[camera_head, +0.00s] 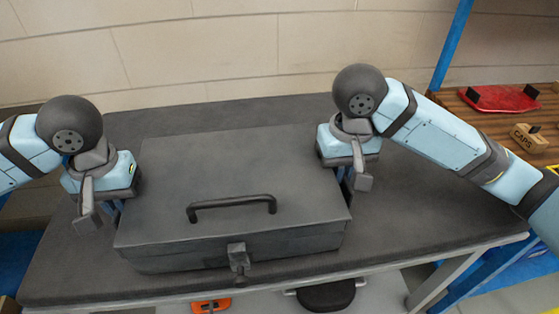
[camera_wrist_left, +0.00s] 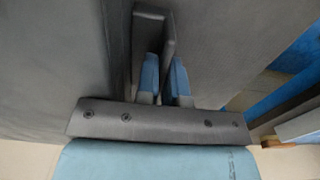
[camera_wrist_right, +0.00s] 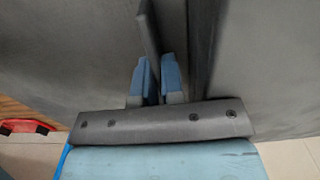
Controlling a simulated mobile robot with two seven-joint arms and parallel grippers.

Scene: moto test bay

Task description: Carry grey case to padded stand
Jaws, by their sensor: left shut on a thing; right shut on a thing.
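The grey case (camera_head: 225,180) is a wide, closed box with a dark top handle (camera_head: 232,206) and a front latch (camera_head: 238,258). It is level on or just above a dark grey, padded-looking stand top (camera_head: 430,205); I cannot tell whether they touch. My left gripper (camera_head: 116,207) is at the case's left side, shut on a flat grey side handle (camera_wrist_left: 150,40). My right gripper (camera_head: 345,176) is at the right side, shut on a matching side handle (camera_wrist_right: 148,30). The grippers and arms partly hide both side handles in the head view.
A pale block wall (camera_head: 220,50) stands behind. At right, a wooden shelf with blue posts holds a red part (camera_head: 500,98) and a cardboard box (camera_head: 528,138). A black seat-like item (camera_head: 325,296) and an orange item (camera_head: 211,306) are low in front. The stand top is bare at right.

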